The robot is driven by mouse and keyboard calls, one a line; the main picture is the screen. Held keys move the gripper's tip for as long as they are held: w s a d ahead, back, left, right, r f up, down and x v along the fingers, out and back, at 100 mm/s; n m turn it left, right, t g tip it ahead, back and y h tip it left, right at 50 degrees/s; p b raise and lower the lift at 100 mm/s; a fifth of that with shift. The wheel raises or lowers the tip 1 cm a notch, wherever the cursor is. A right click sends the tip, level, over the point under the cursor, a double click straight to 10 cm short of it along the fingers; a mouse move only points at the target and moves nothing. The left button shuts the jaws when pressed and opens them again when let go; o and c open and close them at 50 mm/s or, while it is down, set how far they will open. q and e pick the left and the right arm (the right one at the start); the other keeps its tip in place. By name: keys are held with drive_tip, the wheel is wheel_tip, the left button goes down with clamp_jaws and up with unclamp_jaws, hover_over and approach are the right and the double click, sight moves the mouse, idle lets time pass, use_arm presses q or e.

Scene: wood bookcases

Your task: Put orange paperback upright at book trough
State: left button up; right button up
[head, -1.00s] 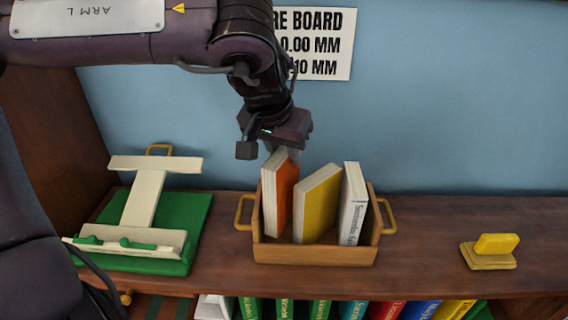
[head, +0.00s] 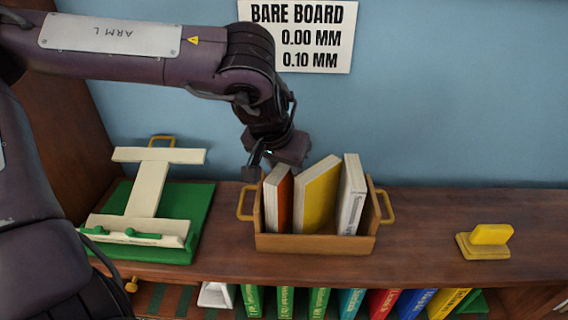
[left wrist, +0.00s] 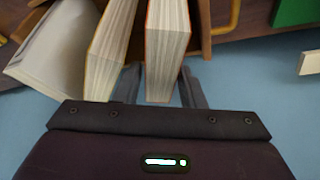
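The orange paperback (head: 284,199) stands nearly upright at the left end of the wooden book trough (head: 317,244), its pale page edges toward the front left. My left gripper (head: 289,160) is at its top rear, its fingers largely hidden in the head view. My right gripper is in neither view.
A yellow book (head: 315,197) and a white book (head: 352,196) lean in the trough to the right of the orange one. A cream stand on a green base (head: 190,202) is at left, a yellow block (head: 491,234) at right. The shelf top between trough and block is clear.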

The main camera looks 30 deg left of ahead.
use_arm(q)
drive_tip(key=shift+r, duration=0.1)
drive_tip(key=shift+r, duration=0.2)
drive_tip(key=b+v, duration=0.3)
drive_tip(key=v, duration=0.8)
drive_tip(key=shift+s+r+b, duration=0.15)
drive_tip(key=shift+r+b, duration=0.15)
drive_tip(key=shift+b, duration=0.05)
